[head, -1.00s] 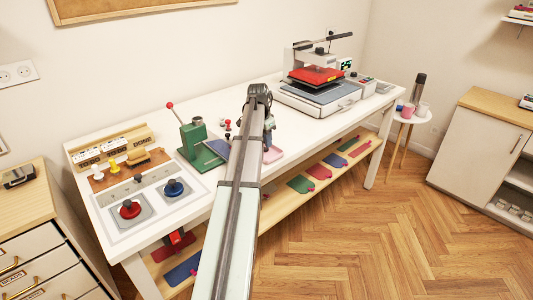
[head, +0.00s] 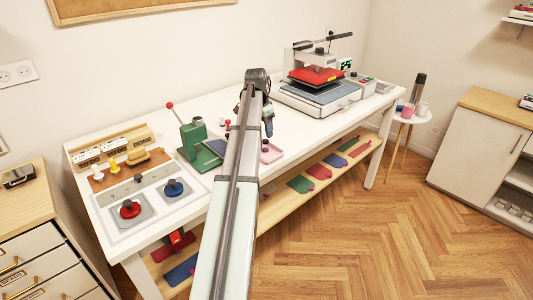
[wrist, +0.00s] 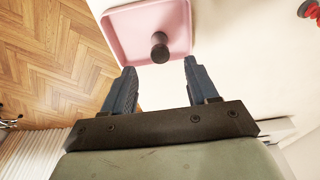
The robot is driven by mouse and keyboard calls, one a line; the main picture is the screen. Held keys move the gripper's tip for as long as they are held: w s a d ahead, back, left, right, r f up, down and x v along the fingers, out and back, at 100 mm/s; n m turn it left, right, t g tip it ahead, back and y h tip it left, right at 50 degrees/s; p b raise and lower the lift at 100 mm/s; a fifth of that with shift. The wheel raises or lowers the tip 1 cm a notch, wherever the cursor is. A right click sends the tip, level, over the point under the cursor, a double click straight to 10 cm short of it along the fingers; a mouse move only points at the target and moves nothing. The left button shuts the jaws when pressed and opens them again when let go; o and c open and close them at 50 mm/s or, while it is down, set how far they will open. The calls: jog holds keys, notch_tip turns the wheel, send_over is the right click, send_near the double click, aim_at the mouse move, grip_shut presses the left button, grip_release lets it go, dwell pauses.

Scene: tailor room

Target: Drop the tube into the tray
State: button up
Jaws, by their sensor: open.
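The pink tray (wrist: 125,32) fills the upper middle of the wrist view. It also shows at the table's front edge in the head view (head: 272,155), partly behind my arm. A short dark cylinder (wrist: 160,47), which looks like the tube, shows end-on over the tray near its lower rim. I cannot tell whether it stands in the tray or is above it. My gripper (wrist: 161,72) is open, its two blue fingers apart with the cylinder beyond their tips, not between them. In the head view my gripper (head: 267,130) is above the table by the tray.
A green hand press (head: 195,138) stands left of my arm. A heat press (head: 318,80) is at the table's far right. Red and blue knobs sit in plates at the near left. A red object (wrist: 310,10) shows at the wrist view's upper right.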

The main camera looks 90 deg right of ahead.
notch_tip(320, 180, up, 8)
jog(key=shift+w+a+r, duration=0.15)
jog(key=shift+w+a, duration=0.3)
dwell(0.4)
